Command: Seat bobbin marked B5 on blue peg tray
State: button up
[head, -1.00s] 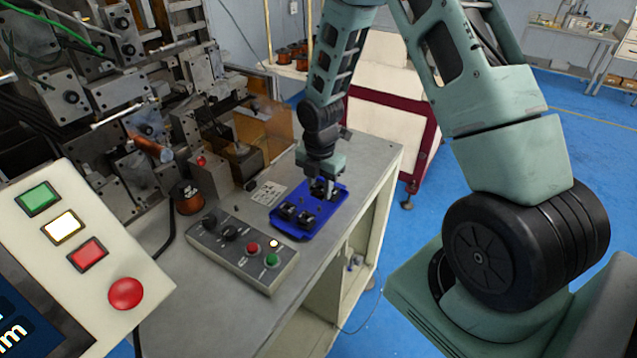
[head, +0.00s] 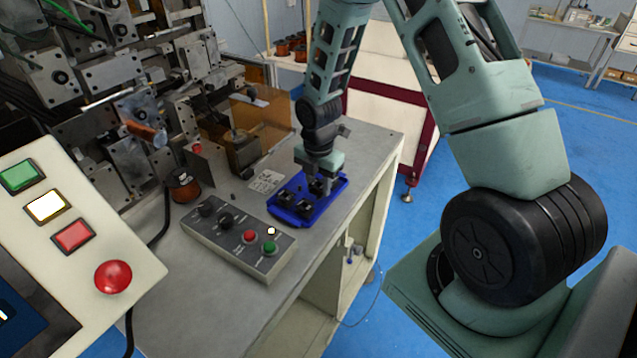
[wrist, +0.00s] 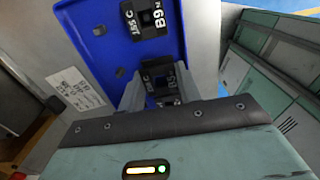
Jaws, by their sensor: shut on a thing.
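The blue peg tray (head: 335,206) lies on the grey bench top, and its blue surface (wrist: 127,72) fills the upper middle of the wrist view. My gripper (head: 320,184) points down over the tray's right part. In the wrist view my gripper (wrist: 162,96) is shut on a black bobbin (wrist: 160,78), whose partly hidden label appears to read B5. I cannot tell whether this bobbin rests fully on its peg. A second black bobbin marked B9 (wrist: 143,20) sits on the tray beyond it. Two dark parts (head: 304,205) show at the tray's near left in the head view.
A control box (head: 238,240) with knobs and buttons stands left of the tray. Behind are an amber guard (head: 262,122), a copper-wound spool (head: 184,187) and the winder. A printed card (head: 266,181) lies beside the tray. The bench's right edge is close to the tray.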

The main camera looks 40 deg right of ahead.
jog(key=shift+f, duration=0.3)
jog(key=shift+f+b, duration=0.6)
jog(key=shift+f, duration=0.1)
jog(key=shift+f, duration=0.1)
jog(key=o, duration=1.1)
notch_tip(320, 180, up, 18)
jog(key=b, duration=0.2)
jog(key=shift+f, duration=0.25)
